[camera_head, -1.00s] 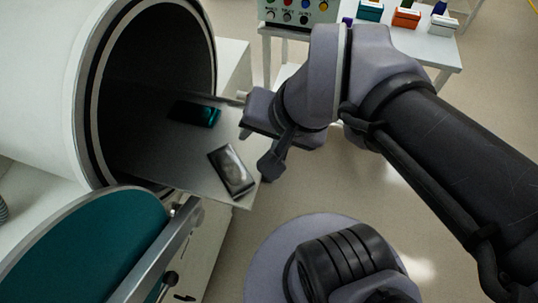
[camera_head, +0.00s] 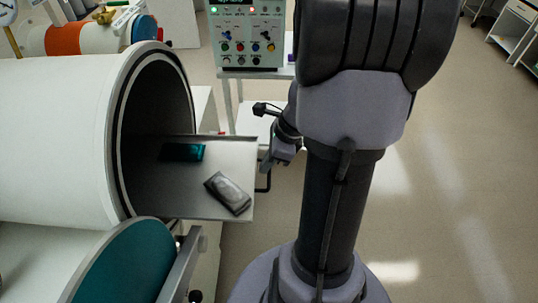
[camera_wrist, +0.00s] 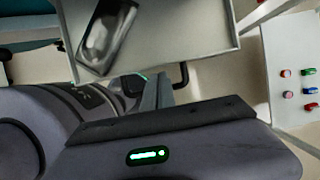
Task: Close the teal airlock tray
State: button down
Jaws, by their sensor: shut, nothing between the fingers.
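The airlock tray (camera_head: 245,160) is a flat grey metal plate slid out to the right from the round opening of the white airlock. A dark handle (camera_head: 267,181) is at its outer end; a dark bar there also shows in the wrist view (camera_wrist: 181,76). The teal round door (camera_head: 125,265) stands swung open at lower left. My gripper (camera_head: 270,163) is shut and empty just beyond the tray's outer edge, near the handle. I cannot tell whether it touches.
The white airlock cylinder (camera_head: 55,140) fills the left. A control panel with buttons (camera_head: 245,40) stands behind on a white table, also at right in the wrist view (camera_wrist: 298,80). An orange-banded cylinder (camera_head: 65,38) is at the back left. The floor to the right is clear.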

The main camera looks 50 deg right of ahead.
aim_at(168, 169)
jog(key=shift+w+a+f, duration=0.1)
jog(key=shift+w+f, duration=0.05)
jog(key=shift+f, duration=0.3)
jog(key=w+a+p, duration=0.1)
jog(key=w+a, duration=0.4)
jog(key=w, duration=0.1)
jog(key=w+a+p, duration=0.2)
jog(key=w+a, duration=0.4)
jog(key=w, duration=0.1)
jog(key=w+a+p, duration=0.2)
jog(key=w+a, duration=0.4)
jog(key=shift+w, duration=0.4)
